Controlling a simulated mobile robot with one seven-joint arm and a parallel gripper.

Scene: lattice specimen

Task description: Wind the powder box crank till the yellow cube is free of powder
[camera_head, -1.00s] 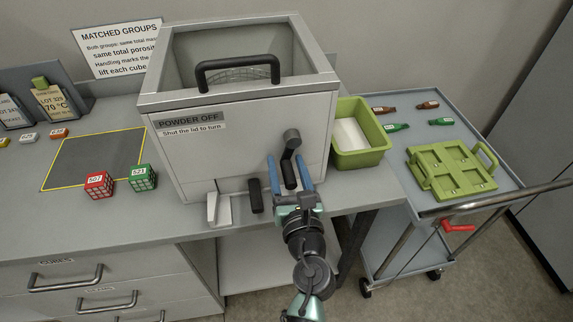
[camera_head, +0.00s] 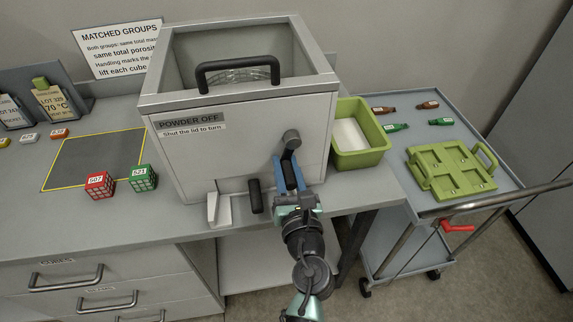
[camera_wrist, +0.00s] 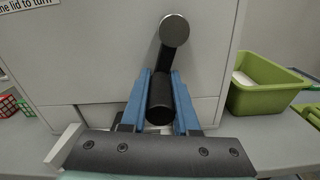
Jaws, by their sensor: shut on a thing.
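The powder box (camera_head: 238,146) is a large grey box on the bench, labelled "POWDER OFF" and "Shut the lid to turn". A black handle (camera_head: 238,64) spans its top, and a curved mesh-like part (camera_head: 240,76) shows inside. The crank (camera_head: 291,140) is on its front, with its dark arm hanging down; it also shows in the wrist view (camera_wrist: 173,32). My gripper (camera_head: 289,176) is shut on the black crank grip (camera_wrist: 160,100), one blue finger on each side. I make out no yellow cube inside the box.
A red cube (camera_head: 99,185) and a green cube (camera_head: 143,178) stand left of the box. A small yellow item (camera_head: 4,141) is at the far left edge. A green bin (camera_head: 372,157) stands close right of the crank. A cart (camera_head: 465,205) stands beyond it.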

